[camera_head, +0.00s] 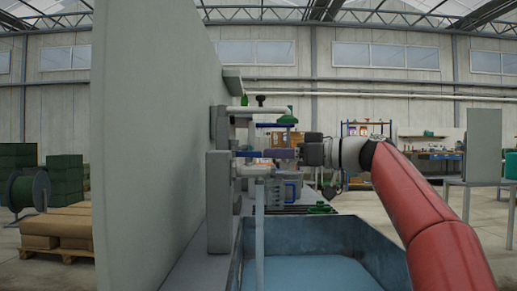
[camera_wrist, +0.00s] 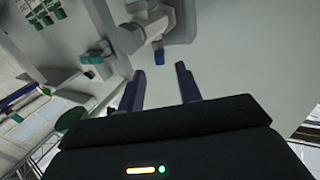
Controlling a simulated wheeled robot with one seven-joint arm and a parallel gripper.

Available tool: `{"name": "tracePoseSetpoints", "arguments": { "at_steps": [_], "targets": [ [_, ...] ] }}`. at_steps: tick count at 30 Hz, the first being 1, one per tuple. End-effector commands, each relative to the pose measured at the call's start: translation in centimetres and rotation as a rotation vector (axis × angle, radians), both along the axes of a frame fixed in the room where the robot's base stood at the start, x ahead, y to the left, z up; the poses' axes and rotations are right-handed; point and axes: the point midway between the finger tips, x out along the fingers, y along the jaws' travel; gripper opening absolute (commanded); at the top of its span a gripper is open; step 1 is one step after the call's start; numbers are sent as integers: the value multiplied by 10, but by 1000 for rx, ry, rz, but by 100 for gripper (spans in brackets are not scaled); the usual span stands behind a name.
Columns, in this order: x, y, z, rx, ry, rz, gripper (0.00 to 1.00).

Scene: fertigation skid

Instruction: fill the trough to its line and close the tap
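The grey metal trough (camera_head: 312,222) stands below the pipes in the head view, with pale blue water (camera_head: 315,272) in it. Its fill line cannot be made out. A pale vertical stream (camera_head: 259,225) drops from the lower pipe (camera_head: 256,172) into the trough. My gripper (camera_head: 284,153) is level with the pipework, pointing left at the wall. In the wrist view its two fingers (camera_wrist: 162,84) stand apart with nothing between them.
A grey wall panel (camera_head: 155,140) carries the pipes on the left. A green-topped fitting (camera_head: 287,117) and a blue bar (camera_head: 276,125) sit above my gripper. A blue-handled jug-like item (camera_head: 291,190) is behind. A grey table (camera_head: 483,183) stands at right.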

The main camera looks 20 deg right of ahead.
Motion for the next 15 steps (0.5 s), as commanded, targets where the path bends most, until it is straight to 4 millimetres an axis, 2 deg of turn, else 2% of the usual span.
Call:
{"name": "tracePoseSetpoints", "arguments": {
  "at_steps": [6,15],
  "targets": [
    [27,26,3,1,1,4,35],
    [42,38,1,1,0,0,35]
  ]
}}
